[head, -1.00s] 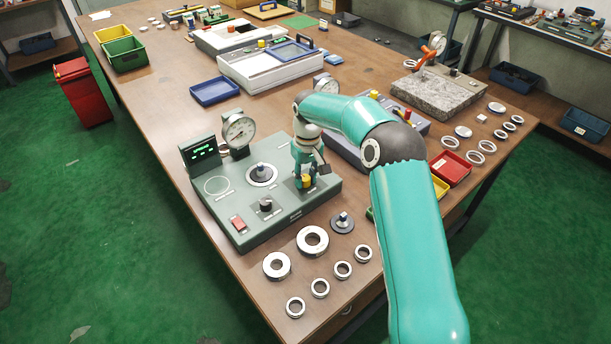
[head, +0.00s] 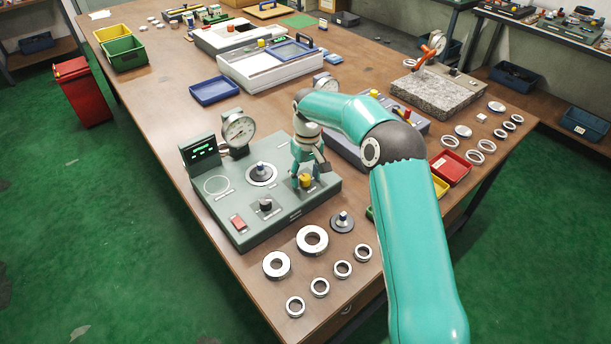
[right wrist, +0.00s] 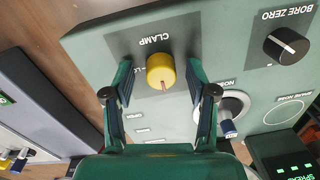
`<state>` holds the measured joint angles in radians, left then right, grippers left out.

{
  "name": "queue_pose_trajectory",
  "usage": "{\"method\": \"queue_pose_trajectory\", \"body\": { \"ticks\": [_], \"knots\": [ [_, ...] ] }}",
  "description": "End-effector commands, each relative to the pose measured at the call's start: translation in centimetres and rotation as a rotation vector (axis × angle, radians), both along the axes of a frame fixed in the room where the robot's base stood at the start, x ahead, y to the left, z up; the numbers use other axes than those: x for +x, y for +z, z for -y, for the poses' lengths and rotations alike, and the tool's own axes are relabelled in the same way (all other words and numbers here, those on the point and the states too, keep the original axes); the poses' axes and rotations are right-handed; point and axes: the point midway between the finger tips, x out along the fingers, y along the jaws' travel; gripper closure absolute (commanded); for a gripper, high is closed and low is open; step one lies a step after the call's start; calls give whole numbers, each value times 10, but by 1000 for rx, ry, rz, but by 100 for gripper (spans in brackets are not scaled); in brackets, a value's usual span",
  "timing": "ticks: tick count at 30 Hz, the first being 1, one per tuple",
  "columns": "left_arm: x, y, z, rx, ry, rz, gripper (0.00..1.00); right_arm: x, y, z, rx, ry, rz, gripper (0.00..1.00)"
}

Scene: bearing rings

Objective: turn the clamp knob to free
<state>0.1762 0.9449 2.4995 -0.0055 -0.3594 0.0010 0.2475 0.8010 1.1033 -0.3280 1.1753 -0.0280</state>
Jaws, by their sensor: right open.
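The yellow clamp knob (head: 306,181) stands on the right front part of the green-grey gauge unit (head: 225,212). In the right wrist view the knob (right wrist: 162,72) sits beside the printed word CLAMP, with a thin dark red line on its near side. Part of its scale lettering is hidden by the gripper. My right gripper (right wrist: 160,80) is open, with one finger on each side of the knob and a visible gap on both sides. In the head view this gripper (head: 306,170) points down at the knob. My left gripper is not in view.
A black bore zero knob (right wrist: 286,46) and a metal spindle (right wrist: 230,115) sit close to the gripper. A dial gauge (head: 238,130) and a lit display (head: 202,150) rise from the unit's back. Several metal rings (head: 313,240) lie on the table in front.

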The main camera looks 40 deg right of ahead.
Motion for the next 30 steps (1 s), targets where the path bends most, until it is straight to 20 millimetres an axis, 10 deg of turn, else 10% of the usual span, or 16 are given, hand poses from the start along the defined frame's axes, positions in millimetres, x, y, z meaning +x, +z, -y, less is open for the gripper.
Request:
{"method": "queue_pose_trajectory", "body": {
  "ticks": [18, 30],
  "knots": [
    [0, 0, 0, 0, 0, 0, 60, 1, 102, 4, -1, 0, 4, 43],
    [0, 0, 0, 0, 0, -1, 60, 0, 116, 5, 0, 1, 1, 43]
  ]
}}
